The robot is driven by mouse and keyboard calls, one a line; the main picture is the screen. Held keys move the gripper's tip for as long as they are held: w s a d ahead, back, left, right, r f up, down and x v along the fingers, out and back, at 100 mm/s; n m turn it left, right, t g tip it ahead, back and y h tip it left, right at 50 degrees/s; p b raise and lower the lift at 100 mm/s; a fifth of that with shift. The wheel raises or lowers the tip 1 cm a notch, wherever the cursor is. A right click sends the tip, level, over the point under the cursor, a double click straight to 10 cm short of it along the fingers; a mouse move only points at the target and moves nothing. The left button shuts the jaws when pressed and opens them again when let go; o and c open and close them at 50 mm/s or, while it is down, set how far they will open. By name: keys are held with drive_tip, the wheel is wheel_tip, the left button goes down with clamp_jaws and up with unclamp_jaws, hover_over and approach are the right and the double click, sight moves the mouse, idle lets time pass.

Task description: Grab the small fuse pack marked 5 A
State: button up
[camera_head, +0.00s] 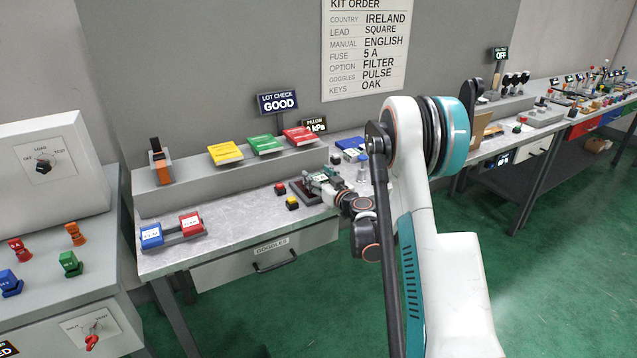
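A blue pack (151,236) and a red pack (191,223) with white labels sit side by side in a grey holder at the front left of the grey bench. They look like the fuse packs, but their print is too small to read, so I cannot tell which is marked 5 A. My gripper (318,179) is low over the bench, well to the right of the packs, beside a dark brown block or tray (304,193). Its fingers are small and blend with grey-green parts there. I cannot tell whether they are open or hold anything.
The order board (365,50) reads FUSE 5 A. Yellow (225,152), green (264,144) and red (300,136) booklets lie on the raised shelf. Red (280,189) and yellow-black (292,203) buttons stand between packs and gripper. A goggles drawer (273,256) is shut below.

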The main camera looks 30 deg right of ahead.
drive_tip(key=c, duration=0.8)
drive_tip(key=shift+o, duration=0.2)
